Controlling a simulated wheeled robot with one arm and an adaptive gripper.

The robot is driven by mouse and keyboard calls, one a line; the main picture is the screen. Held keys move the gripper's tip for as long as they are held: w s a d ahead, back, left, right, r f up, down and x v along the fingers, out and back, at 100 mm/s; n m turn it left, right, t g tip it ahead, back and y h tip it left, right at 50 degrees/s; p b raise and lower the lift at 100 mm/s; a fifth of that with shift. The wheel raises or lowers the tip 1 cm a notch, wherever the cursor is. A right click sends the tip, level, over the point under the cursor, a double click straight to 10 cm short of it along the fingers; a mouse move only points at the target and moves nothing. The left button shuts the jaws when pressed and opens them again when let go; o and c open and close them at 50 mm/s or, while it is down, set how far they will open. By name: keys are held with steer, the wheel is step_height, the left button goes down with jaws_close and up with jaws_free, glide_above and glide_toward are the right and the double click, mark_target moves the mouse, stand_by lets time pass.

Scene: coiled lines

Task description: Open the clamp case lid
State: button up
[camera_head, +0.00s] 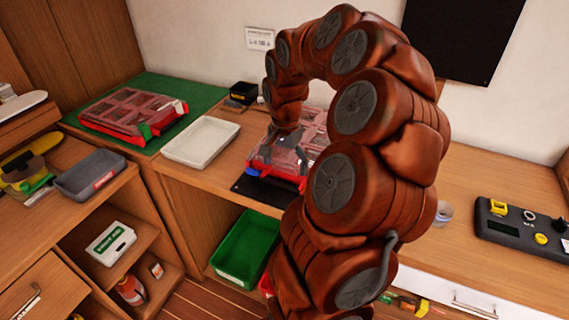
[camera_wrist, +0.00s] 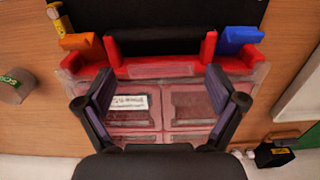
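A case with a clear lid, red edge and compartments (camera_head: 312,122) stands on the wooden counter under my gripper. It fills the middle of the wrist view (camera_wrist: 160,122), with a pale label under its lid. My arm hides part of the case in the head view.
A similar red case (camera_head: 130,110) lies on a green mat (camera_head: 200,92) at the left. A white tray (camera_head: 201,141) stands between the cases. A green bin (camera_head: 245,246) sits below the counter. A small black box (camera_head: 243,92) stands near the wall.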

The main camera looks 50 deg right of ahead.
steer(key=shift+r, duration=0.1)
jaws_close()
stand_by(0.5)
